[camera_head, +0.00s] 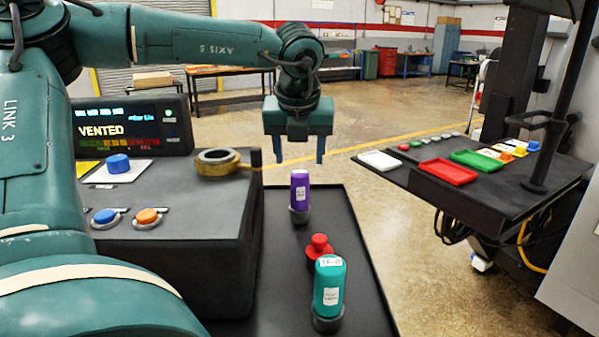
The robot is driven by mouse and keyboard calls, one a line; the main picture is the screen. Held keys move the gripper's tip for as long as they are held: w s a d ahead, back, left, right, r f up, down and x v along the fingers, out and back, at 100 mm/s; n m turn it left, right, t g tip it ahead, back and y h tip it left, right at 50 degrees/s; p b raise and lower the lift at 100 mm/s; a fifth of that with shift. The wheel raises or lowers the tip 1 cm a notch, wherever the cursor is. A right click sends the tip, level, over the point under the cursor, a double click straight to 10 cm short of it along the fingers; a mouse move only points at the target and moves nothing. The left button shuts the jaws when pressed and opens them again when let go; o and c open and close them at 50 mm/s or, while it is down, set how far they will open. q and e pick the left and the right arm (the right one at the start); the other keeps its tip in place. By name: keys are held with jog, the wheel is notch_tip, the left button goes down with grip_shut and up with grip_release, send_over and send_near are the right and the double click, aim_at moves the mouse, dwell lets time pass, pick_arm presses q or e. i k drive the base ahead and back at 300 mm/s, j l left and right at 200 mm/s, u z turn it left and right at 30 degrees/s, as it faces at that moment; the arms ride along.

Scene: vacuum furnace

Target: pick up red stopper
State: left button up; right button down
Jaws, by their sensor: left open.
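The red stopper (319,244) stands on the black tray (356,262), just behind a teal bottle (329,283) that hides part of its lower right side. My left gripper (298,158) hangs from above with its two fingers pointing down. It is open, with nothing between the fingers. In the picture it is above and behind the red stopper, over the area of a purple bottle (300,191), and apart from both. My right gripper is not in view.
A roll of tape (217,161) lies on the dark control box (190,215), left of the tray. The box has blue and orange knobs and a screen (130,128) reading VENTED. At right, a dark table (500,189) holds white, red and green trays. Open floor lies between.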

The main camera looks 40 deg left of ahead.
aim_at(319, 247)
jog(key=k+l, duration=0.35)
jog(key=l, duration=0.15)
jog(key=k+l, duration=0.75)
jog(key=l, duration=0.25)
